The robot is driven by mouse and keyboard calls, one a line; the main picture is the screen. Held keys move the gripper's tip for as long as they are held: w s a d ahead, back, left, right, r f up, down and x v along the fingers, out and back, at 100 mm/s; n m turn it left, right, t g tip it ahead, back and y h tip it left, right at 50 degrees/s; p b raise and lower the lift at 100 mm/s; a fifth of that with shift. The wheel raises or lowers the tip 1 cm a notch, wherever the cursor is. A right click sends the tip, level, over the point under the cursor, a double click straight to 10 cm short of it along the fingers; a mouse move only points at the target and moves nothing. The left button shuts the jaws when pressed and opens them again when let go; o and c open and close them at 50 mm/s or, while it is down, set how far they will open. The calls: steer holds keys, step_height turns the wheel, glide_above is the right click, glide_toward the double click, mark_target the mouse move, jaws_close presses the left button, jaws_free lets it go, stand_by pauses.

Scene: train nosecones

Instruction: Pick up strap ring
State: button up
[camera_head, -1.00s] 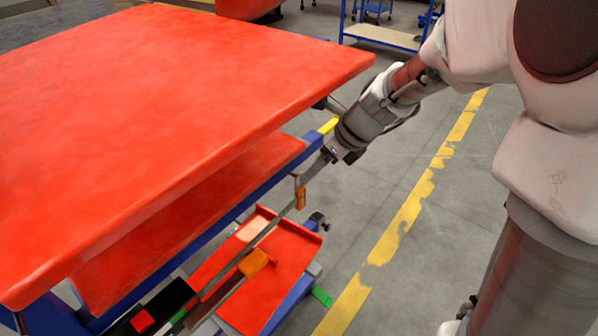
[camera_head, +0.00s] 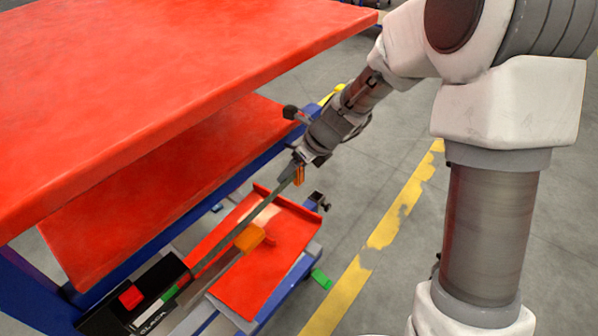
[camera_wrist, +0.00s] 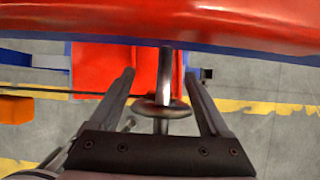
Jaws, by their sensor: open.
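In the wrist view, the strap ring (camera_wrist: 162,107) is a grey metal piece with a rounded, disc-like lower part and an upright bar. It lies between the two dark fingers of my gripper (camera_wrist: 160,78), with a visible gap on each side. In the head view, my gripper (camera_head: 297,157) is beside the blue frame, at the upper end of a long grey strap (camera_head: 262,217). The strap slants down to a black box (camera_head: 115,303) at lower left. The ring is too small to make out there.
A large red panel (camera_head: 150,90) overhangs close to my arm, and its edge fills the top of the wrist view. A red tray (camera_head: 270,275) with an orange block (camera_head: 248,239) is below. Open floor with a yellow line (camera_head: 385,225) is to the right.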

jaws_close()
stand_by(0.4)
steer(key=shift+r, duration=0.1)
